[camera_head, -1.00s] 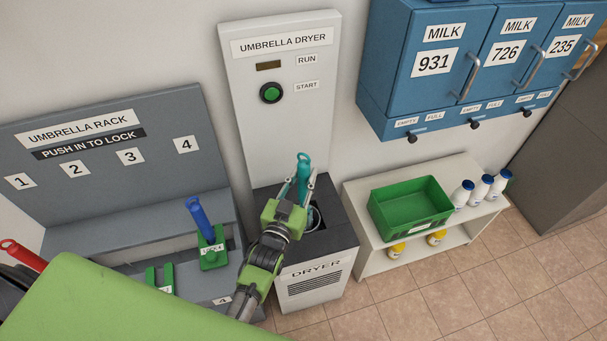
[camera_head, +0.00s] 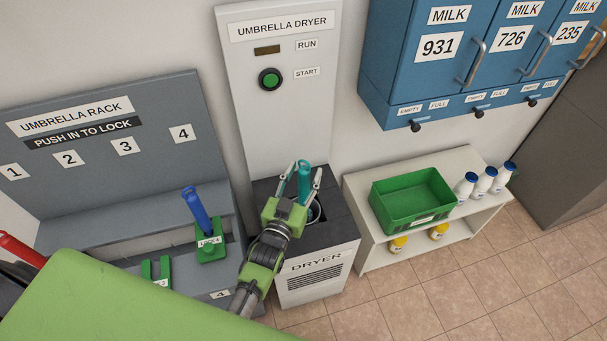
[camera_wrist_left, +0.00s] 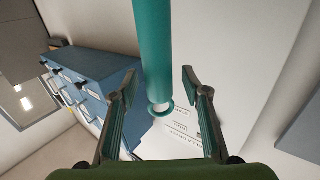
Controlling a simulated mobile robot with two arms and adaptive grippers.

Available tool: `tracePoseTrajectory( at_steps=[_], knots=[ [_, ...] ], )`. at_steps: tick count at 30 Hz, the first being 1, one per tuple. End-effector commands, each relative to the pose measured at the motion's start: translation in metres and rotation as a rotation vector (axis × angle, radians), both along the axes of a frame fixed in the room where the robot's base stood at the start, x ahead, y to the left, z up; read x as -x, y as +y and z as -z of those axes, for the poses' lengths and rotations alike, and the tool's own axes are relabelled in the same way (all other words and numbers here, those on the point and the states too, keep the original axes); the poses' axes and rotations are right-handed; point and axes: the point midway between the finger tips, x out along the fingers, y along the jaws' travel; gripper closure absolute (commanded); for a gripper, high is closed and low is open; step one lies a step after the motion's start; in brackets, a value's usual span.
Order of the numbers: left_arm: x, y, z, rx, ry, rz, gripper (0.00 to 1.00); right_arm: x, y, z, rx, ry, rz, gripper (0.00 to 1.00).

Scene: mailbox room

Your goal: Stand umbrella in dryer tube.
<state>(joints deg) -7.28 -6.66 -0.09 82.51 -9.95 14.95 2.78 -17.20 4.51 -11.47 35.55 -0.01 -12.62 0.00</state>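The teal umbrella (camera_head: 304,183) stands upright at the dryer's top opening. My left gripper (camera_head: 305,168) is at the umbrella's upper end. Its fingers are spread on either side, with gaps to the teal shaft (camera_wrist_left: 155,50) in the left wrist view, so it is open around the umbrella and not gripping it. The dryer (camera_head: 315,262) has a tall white back panel with a green start button (camera_head: 269,79). My right gripper is not in view.
The grey umbrella rack (camera_head: 100,210) at left holds a blue umbrella (camera_head: 195,207) in a green holder. A red umbrella (camera_head: 20,250) is at the left edge. A white shelf (camera_head: 365,235) with a green crate (camera_head: 412,222) and bottles stands right of the dryer, below blue milk lockers (camera_head: 400,95).

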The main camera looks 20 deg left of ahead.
Motion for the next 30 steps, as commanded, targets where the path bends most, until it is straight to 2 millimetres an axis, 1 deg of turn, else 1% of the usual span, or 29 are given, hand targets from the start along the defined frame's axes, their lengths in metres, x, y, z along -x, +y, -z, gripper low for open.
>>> tracePoseTrajectory(
  at_steps=[7,11,14,21,24,27,30],
  knots=[
    [0.002,0.0,0.003,0.0,0.006,0.0,0.57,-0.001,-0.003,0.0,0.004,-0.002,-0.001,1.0],
    [0.013,0.0,0.003,0.0,0.007,0.0,0.57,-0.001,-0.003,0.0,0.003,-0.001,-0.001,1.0],
    [0.031,0.001,0.003,0.0,0.007,0.0,0.57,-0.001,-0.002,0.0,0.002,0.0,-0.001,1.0],
    [0.083,0.002,0.003,0.0,0.007,0.001,0.57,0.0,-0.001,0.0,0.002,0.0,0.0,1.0],
    [0.1,0.003,0.002,-0.001,0.005,0.0,0.57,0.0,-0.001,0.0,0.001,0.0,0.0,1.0],
    [0.112,0.003,0.002,-0.001,0.004,0.0,0.57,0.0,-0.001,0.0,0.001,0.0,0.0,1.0],
    [0.118,0.004,0.001,-0.001,0.002,0.0,0.57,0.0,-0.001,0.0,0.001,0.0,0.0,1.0]
  ],
)
